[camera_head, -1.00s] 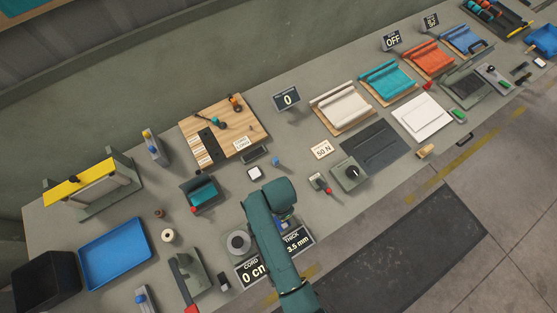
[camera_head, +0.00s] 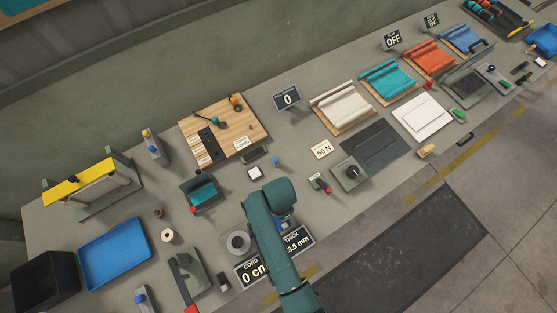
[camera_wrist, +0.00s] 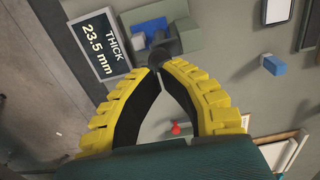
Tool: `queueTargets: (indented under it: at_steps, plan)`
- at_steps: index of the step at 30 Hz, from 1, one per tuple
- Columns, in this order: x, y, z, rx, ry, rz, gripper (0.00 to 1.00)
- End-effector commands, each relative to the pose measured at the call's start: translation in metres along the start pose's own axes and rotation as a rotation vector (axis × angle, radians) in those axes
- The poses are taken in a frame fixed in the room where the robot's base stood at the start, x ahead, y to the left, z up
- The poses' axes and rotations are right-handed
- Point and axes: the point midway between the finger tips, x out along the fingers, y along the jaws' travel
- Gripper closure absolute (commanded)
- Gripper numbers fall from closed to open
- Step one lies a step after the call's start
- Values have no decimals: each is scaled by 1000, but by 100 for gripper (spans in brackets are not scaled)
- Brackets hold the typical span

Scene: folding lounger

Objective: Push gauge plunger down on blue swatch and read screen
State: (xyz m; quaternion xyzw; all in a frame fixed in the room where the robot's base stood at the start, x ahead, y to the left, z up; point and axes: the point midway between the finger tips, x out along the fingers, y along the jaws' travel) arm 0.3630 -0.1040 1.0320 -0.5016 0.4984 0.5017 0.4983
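In the wrist view, my gripper (camera_wrist: 161,69) has its yellow-ribbed fingers arched together, tips meeting, with nothing seen held between them. Just beyond the tips is the dark round head of the gauge plunger (camera_wrist: 166,44). I cannot tell whether the tips touch it. Blue and grey parts of the gauge (camera_wrist: 153,29) show around it; I cannot separate the blue swatch clearly. The screen (camera_wrist: 90,46) reads THICK 23.5 mm. In the head view my arm covers the gripper and most of the gauge, and partly hides the screen (camera_head: 297,242).
Next to the thickness screen stands a CORD display (camera_head: 252,272), partly covered by my arm. A grey round piece (camera_head: 237,243) lies left of my arm. A red-handled tool (camera_head: 319,183) and a knobbed box (camera_head: 350,173) are to the right. A small blue block (camera_wrist: 273,65) stands nearby.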

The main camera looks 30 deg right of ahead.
Motion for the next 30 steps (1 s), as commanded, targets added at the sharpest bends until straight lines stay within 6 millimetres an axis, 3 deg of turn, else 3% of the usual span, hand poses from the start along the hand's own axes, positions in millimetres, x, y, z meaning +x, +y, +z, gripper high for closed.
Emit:
queueTargets:
  at_steps: [30]
  plan:
    - [16,0,0,0,0,0,100]
